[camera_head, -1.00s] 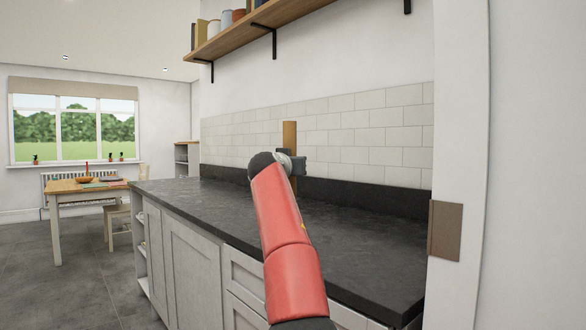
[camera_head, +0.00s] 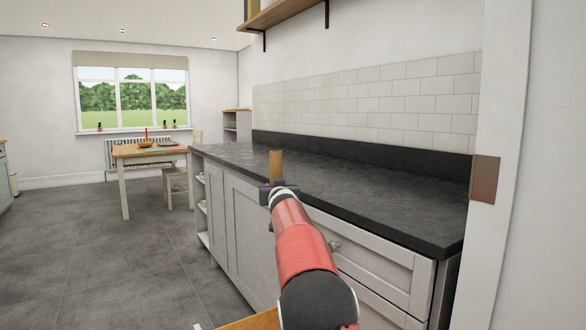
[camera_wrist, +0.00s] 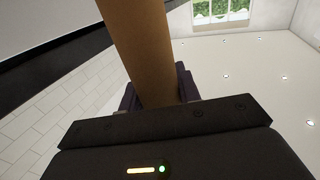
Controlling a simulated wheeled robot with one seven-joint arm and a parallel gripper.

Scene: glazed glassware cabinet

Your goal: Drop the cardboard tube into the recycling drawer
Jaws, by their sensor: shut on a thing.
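My gripper (camera_head: 277,188) is shut on the cardboard tube (camera_head: 276,165), a plain brown cylinder. In the head view the tube's upper part stands upright above the gripper, in front of the dark worktop. In the wrist view the tube (camera_wrist: 143,50) runs up between the jaws and out of the top of the picture. The grey cabinet (camera_head: 250,225) below the worktop has a drawer front (camera_head: 372,258) at the right, shut, with a round knob. I cannot tell whether any drawer here is the recycling drawer. My red arm hides part of the cabinet front.
The dark worktop (camera_head: 390,205) is bare. A white door frame (camera_head: 500,120) stands close on the right. A wooden table (camera_head: 125,153) and chair stand at the back left by the window. The grey floor (camera_head: 110,250) at the left is clear. A wooden surface (camera_head: 250,322) shows at the bottom edge.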

